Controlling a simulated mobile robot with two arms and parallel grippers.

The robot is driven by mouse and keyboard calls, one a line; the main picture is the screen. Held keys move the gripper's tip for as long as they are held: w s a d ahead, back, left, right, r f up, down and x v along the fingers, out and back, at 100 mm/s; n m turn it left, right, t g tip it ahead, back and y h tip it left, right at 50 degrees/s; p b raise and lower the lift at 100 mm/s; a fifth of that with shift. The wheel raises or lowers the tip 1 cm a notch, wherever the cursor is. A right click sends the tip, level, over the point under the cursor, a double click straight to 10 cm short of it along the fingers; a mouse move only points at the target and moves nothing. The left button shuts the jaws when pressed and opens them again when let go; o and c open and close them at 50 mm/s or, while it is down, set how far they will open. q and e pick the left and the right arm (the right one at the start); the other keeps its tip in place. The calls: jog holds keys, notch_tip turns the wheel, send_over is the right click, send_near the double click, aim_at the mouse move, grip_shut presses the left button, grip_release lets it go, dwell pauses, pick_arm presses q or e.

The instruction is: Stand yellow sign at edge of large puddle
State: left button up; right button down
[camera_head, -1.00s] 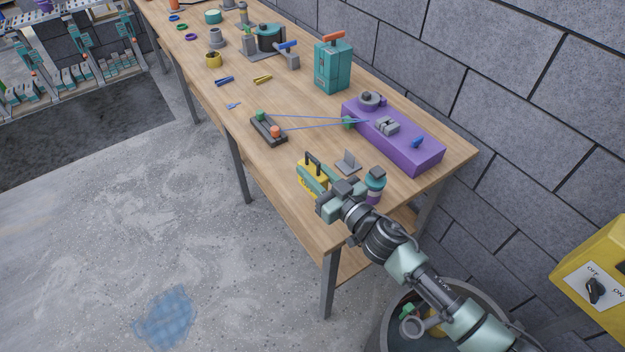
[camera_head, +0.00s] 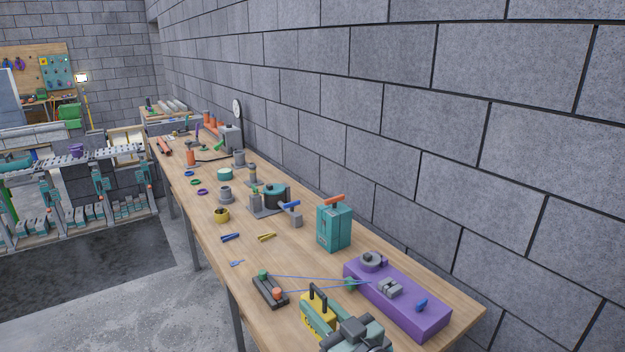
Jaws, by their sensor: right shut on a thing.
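The yellow sign (camera_head: 315,312), with a black handle on top and dark lettering on its face, is at the bottom of the view, over the near end of the workbench. My right gripper (camera_head: 332,328) is shut on it from the right side, and its teal and grey body covers part of the sign. The sign looks roughly upright; I cannot tell whether it touches the bench top. No puddle shows in the current view. My left gripper is out of view.
The long wooden workbench (camera_head: 215,260) runs along the block wall. A purple block (camera_head: 425,318), a teal canister (camera_head: 334,228) and a dark tray (camera_head: 268,291) are near the sign. Grey concrete floor (camera_head: 120,310) is open at the lower left, beside a dark mat (camera_head: 90,260).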

jog(key=s+d+m+t+h, duration=0.3)
jog(key=s+d+m+h, duration=0.6)
jog(key=d, duration=0.9)
jog(key=s+f+n+h, duration=0.1)
jog(key=s+f, duration=0.1)
jog(key=s, duration=0.9)
jog(key=shift+f+n, duration=0.35)
jog(key=shift+n, duration=0.05)
